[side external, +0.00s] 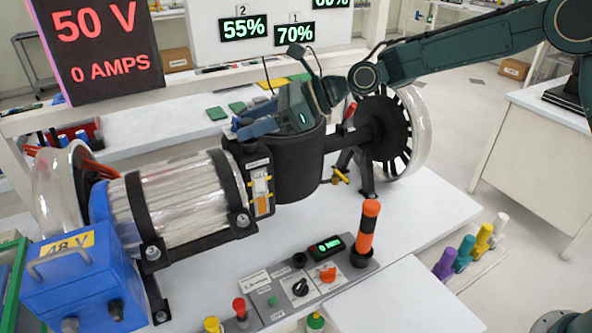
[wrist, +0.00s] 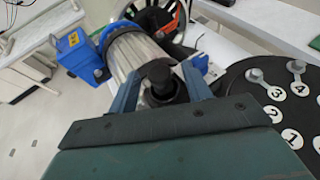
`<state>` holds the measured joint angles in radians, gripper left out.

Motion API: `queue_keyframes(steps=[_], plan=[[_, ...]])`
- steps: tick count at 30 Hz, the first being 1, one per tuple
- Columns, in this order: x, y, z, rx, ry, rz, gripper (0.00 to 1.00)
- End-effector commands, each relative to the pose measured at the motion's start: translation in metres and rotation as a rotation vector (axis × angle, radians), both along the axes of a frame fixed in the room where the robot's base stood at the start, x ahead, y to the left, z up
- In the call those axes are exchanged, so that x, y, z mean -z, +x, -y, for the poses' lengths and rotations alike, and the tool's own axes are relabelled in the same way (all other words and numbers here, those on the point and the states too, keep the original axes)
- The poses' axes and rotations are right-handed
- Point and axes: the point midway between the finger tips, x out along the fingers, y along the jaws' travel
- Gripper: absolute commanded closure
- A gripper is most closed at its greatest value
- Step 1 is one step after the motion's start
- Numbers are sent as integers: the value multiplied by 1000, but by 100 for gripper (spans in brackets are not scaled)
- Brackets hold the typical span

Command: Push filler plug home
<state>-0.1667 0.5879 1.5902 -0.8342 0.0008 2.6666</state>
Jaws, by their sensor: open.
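A black round plug-like part (wrist: 160,76) shows in the wrist view between my two fingers; I take it for the filler plug. How deep it sits cannot be told. My gripper (wrist: 162,72) is open, with one blue-grey finger on each side of this part; whether they touch it is unclear. In the side external view my gripper (side external: 238,128) is low over the left edge of the black drum-shaped housing (side external: 300,165), near the clear-cased motor (side external: 185,200). There the gripper hides the plug.
The housing top carries numbered bolts (wrist: 275,93) close to my right finger. A blue 48 V box (side external: 85,285) stands front left. A control panel (side external: 300,285) with an orange-black handle (side external: 367,230) stands in front. A wheel (side external: 390,135) is at the right.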

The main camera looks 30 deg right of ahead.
Motion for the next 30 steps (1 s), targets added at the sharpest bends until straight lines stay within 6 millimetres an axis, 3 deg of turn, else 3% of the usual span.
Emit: queue_keyframes(steps=[18, 30], plan=[[-38, -41, 81, 2, 0, 0, 51], [-46, -51, 99, 0, 0, -1, 51]])
